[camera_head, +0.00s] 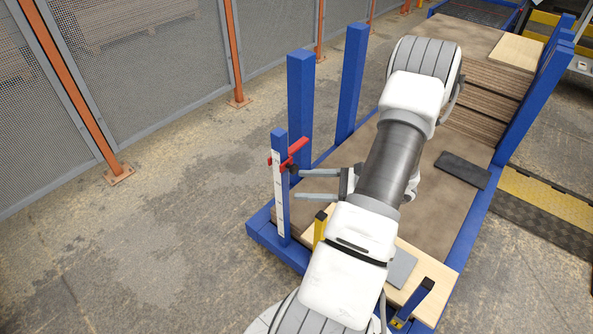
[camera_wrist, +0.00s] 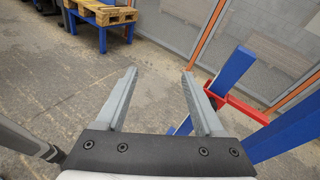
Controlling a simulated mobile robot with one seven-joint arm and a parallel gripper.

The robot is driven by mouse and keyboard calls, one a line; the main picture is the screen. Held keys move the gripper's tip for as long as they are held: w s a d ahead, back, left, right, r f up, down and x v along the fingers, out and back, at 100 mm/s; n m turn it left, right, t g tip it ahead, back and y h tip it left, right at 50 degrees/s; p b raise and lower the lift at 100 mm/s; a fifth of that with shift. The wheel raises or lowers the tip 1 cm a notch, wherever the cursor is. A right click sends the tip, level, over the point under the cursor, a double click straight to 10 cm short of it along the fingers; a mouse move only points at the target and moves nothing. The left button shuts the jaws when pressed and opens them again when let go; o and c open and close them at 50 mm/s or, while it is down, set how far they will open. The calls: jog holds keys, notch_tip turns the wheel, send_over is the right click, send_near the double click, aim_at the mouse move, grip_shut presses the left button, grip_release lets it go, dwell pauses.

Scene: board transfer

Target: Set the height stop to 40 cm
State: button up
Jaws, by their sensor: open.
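The red height stop (camera_head: 290,154) sits on a blue post (camera_head: 280,142) with a white scale strip (camera_head: 280,195) down its face. The stop is near the upper part of the strip, and a dark knob (camera_head: 293,168) shows beside it. The scale's figures are too small to read. My gripper (camera_head: 298,184) is open and empty, just right of the post in the head view and lower in the picture than the stop. In the wrist view my gripper (camera_wrist: 158,74) has nothing between its fingers; the red stop (camera_wrist: 236,106) and the blue post (camera_wrist: 285,135) lie right of the right finger.
Two taller blue posts (camera_head: 300,105) stand behind the scale post. Below my arm are a brown board bed (camera_head: 435,220), a dark plate (camera_head: 462,170) and a light board (camera_head: 425,262). A mesh fence (camera_head: 150,60) runs along the left, with bare floor before it.

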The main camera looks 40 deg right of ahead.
jog(key=s+d+f+m+t+h, duration=0.5)
jog(key=s+d+f+m+h, duration=0.2)
jog(key=d+f+m, duration=0.1)
jog(key=b, duration=0.3)
send_near(296, 169)
jog(key=w, duration=0.6)
jog(key=w+a, duration=0.1)
jog(key=w, duration=0.2)
jog(key=shift+r, duration=0.1)
jog(key=shift+c, duration=0.2)
grip_shut()
dwell(0.4)
